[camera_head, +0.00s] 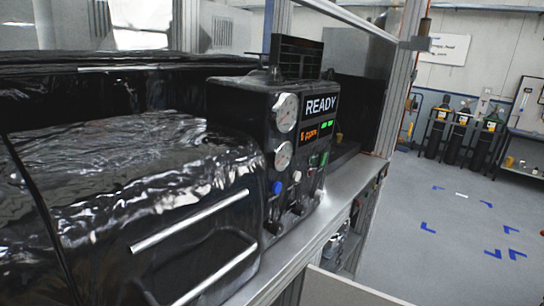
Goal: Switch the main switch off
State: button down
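A black control box (240,110) stands on the machine bench near the middle of the view, its front turned to the right. Its display (320,105) reads READY, with orange text (309,135) and green lights (327,124) below. Two round dials (284,112) sit left of the display. Lower on the panel are a blue knob (277,187), a white knob (296,177), a small red part (312,171), a green part (324,158) and dark lever-like controls (273,226). I cannot tell which is the main switch, or its position. My gripper is not in view.
A glossy black housing with two silver bars (190,222) fills the left. A grey ledge (325,218) runs along the bench front, beside a metal post (398,90). Open floor (440,210) with blue marks lies right; gas cylinders (460,128) stand behind.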

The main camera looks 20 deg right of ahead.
aim_at(325, 155)
jog(key=z, duration=1.45)
jog(key=i, duration=0.6)
jog(key=u, duration=1.25)
